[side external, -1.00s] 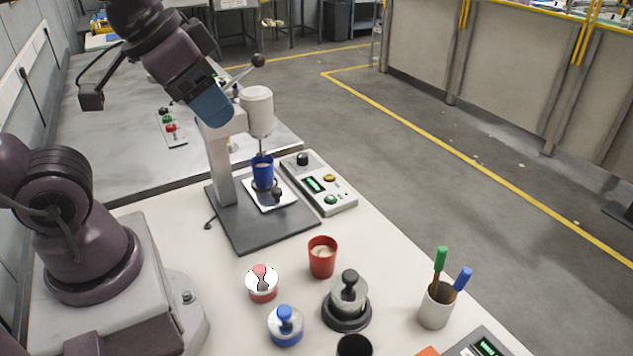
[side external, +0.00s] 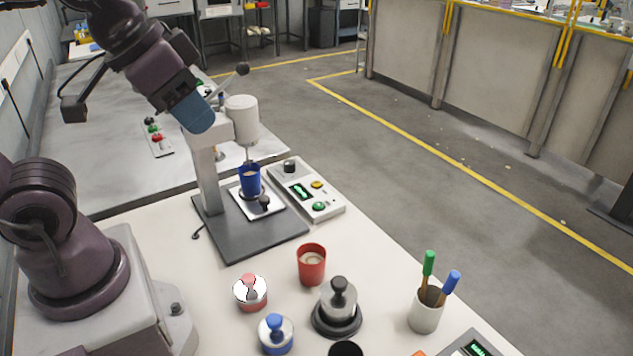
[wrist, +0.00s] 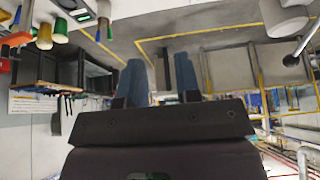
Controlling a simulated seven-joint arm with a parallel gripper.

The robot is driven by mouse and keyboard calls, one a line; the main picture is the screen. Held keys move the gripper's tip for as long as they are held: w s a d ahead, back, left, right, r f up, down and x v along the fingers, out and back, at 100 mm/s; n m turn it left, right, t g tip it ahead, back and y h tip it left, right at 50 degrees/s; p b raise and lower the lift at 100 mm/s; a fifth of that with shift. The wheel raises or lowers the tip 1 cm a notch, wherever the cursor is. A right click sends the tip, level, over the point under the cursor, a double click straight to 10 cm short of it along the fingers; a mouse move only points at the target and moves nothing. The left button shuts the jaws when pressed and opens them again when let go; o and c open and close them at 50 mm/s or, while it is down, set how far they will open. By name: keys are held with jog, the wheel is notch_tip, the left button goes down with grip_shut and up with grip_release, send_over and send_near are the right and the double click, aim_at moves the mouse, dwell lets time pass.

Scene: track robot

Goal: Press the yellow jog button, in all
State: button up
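The yellow jog button (side external: 317,184) is on the top of a light grey control box (side external: 327,209), beside the drill-press-like stand. A green button (side external: 319,206), a black knob (side external: 289,166) and a small green-lit display (side external: 301,192) are on the same box; the display's digits are too small to read. My gripper (side external: 198,115) is high up behind the stand's head, to the left of the box and well apart from the button. In the wrist view its two blue-grey fingers (wrist: 160,75) stand apart with nothing between them. The button does not show clearly there.
The stand's white head (side external: 242,118) and lever (side external: 242,69) are close to my gripper. A blue cup (side external: 249,182) sits under the head. A red cup (side external: 311,265), weight-like pieces (side external: 338,303) and a pen cup (side external: 425,312) occupy the front of the table.

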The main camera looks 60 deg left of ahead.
grip_shut()
dwell(1.4)
